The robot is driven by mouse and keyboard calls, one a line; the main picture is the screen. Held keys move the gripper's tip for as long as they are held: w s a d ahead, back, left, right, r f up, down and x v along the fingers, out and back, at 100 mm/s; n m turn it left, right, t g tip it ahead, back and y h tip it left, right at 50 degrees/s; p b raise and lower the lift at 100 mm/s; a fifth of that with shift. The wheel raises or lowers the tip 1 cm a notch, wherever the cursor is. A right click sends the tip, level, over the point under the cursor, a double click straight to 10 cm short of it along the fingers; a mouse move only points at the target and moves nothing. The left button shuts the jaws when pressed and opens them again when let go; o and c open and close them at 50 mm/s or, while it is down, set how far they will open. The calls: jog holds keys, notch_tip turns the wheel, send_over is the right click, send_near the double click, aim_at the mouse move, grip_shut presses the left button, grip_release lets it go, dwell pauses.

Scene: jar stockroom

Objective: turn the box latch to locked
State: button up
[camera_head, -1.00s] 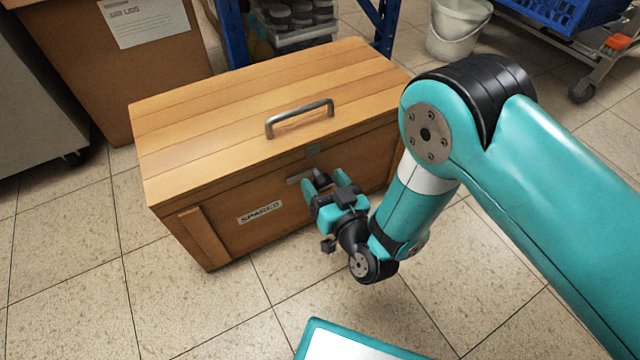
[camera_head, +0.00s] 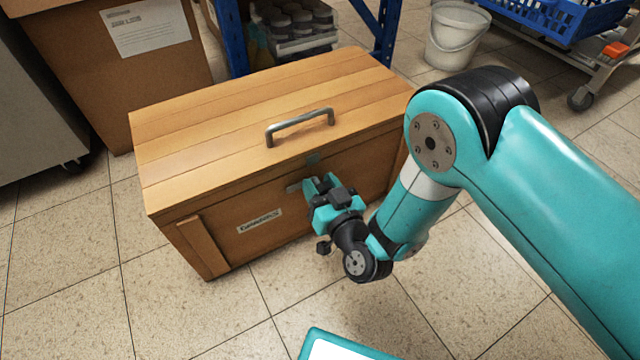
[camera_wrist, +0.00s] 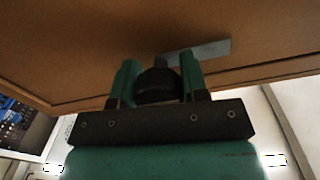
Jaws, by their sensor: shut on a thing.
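The wooden box (camera_head: 230,125) stands on the tiled floor with its lid shut and a metal handle (camera_head: 300,127) on top. The latch shows as a grey metal plate (camera_head: 294,187) on the front, just below the lid; it also shows in the wrist view as a flat grey bar (camera_wrist: 205,51). My gripper (camera_head: 318,184) is at the box front. In the wrist view my gripper (camera_wrist: 158,80) has its two teal fingers on either side of a dark round knob (camera_wrist: 157,86) at the latch and is shut on it. The fingers hide part of the latch.
A cardboard box (camera_head: 115,60) stands behind on the left, next to a grey cabinet (camera_head: 35,100). A blue rack (camera_head: 231,35) with jars is behind the box. A white bucket (camera_head: 457,35) and a cart with a blue crate (camera_head: 560,12) are at the back right. Floor in front is open.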

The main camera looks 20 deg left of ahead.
jog(key=shift+m+p, duration=0.3)
jog(key=m+p, duration=0.2)
jog(key=m, duration=0.1)
jog(key=shift+r+m+p, duration=0.15)
jog(key=shift+m+p, duration=0.25)
jog(key=m+p, duration=0.4)
jog(key=m, duration=0.1)
jog(key=shift+w, duration=0.1)
jog(key=m+p, duration=0.4)
jog(key=shift+d+m+g, duration=0.1)
jog(key=shift+m+g, duration=0.2)
jog(key=shift+f+m+p, duration=0.2)
jog(key=shift+m+p, duration=1.25)
jog(key=shift+m, duration=0.15)
jog(key=o, duration=0.9)
jog(key=shift+p, duration=0.35)
